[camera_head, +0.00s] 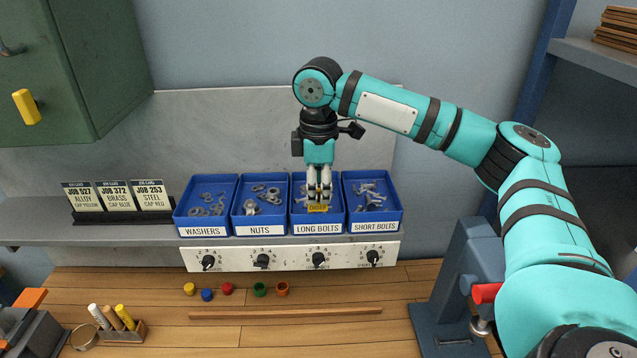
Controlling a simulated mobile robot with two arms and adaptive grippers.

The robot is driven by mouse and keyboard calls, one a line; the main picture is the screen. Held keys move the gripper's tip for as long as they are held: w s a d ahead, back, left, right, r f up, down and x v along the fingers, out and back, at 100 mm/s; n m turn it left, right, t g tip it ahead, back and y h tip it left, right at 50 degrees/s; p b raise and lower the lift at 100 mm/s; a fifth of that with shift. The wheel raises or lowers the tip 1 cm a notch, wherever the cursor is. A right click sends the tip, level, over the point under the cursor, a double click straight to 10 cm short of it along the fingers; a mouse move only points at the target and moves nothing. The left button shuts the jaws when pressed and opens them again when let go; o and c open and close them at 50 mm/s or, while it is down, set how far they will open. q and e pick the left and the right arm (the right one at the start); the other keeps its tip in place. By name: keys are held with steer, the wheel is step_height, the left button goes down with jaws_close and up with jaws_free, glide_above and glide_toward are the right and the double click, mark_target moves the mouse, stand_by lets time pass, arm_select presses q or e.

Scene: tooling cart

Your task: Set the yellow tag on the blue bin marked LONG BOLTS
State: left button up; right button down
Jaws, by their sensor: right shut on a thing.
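My right gripper (319,196) is shut on the yellow tag (318,208). It points down over the front part of the blue bin marked LONG BOLTS (317,229). The tag is just above the bin's label, and I cannot tell whether it touches the bin. The gripper and tag hide part of the inside of this bin. My left gripper is not in view.
Blue bins marked NUTS (260,230) and SHORT BOLTS (374,227) stand on either side, with WASHERS (203,231) at the far left. Job cards (117,197) stand left of the bins. Several colored caps (227,288) and a wooden strip (285,313) lie on the bench below.

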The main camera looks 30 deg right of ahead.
steer(key=shift+s+a, duration=0.15)
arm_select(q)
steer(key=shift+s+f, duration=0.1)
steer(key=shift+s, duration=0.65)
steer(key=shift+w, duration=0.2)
arm_select(e)
steer(key=shift+r, duration=0.1)
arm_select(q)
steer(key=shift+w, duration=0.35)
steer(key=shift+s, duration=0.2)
arm_select(e)
steer(key=shift+f, duration=0.55)
steer(key=shift+f, duration=0.1)
steer(key=shift+f, duration=0.4)
